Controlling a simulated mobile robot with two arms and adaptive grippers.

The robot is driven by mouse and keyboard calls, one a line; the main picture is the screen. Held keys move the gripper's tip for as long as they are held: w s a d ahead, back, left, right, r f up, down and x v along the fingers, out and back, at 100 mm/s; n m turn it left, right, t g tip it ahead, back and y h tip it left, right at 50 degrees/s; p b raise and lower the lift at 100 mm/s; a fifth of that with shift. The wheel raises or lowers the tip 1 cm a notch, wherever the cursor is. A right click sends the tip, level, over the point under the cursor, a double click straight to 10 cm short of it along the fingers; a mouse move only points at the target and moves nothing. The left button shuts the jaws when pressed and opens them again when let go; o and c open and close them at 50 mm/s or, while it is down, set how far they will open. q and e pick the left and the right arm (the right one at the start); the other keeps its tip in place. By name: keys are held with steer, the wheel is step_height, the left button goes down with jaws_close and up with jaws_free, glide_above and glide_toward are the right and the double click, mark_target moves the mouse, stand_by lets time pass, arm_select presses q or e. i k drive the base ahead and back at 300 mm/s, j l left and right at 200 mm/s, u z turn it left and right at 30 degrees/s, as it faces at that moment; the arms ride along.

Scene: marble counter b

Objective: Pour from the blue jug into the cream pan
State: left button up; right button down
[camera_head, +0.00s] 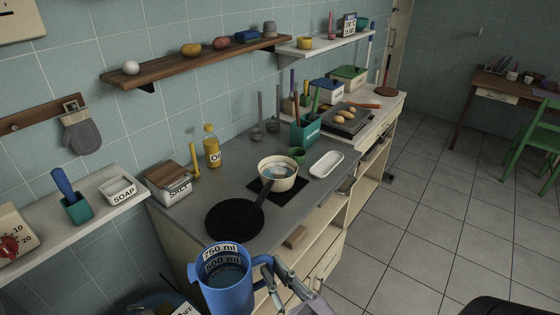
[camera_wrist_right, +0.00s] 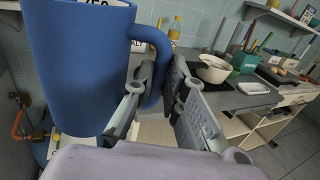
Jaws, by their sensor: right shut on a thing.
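The blue jug (camera_head: 222,293) is upright in front of the counter's near end, with 750 ml and 500 ml marks showing inside its rim. My right gripper (camera_head: 273,277) is shut on the jug's handle; in the right wrist view the fingers (camera_wrist_right: 157,98) close around the handle, with the jug (camera_wrist_right: 72,75) at left. I cannot tell clearly how full it is. The cream pan (camera_head: 290,184) stands on a dark mat on the grey counter, beyond the jug and apart from it. It also shows in the right wrist view (camera_wrist_right: 212,74). My left gripper is not in view.
A black frying pan (camera_head: 228,221) lies on the counter between jug and cream pan. A green cup (camera_head: 297,156), white tray (camera_head: 326,164), teal utensil holder (camera_head: 305,133), oil bottle (camera_head: 212,149) and salt box (camera_head: 170,188) stand around. Wall shelves (camera_head: 196,62) hang above.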

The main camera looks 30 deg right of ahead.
mark_target(270, 166)
steer(key=i+l, duration=0.1)
steer(key=l, duration=0.35)
steer(key=i+l, duration=0.15)
steer(key=l, duration=0.25)
steer(key=i+l, duration=0.1)
steer(key=l, duration=0.35)
steer(key=i+l, duration=0.1)
steer(key=l, duration=0.3)
steer(key=i+l+u, duration=0.1)
steer(key=l, duration=0.35)
steer(key=i+l, duration=0.1)
steer(key=l, duration=0.3)
steer(key=i+l, duration=0.1)
steer(key=l, duration=0.35)
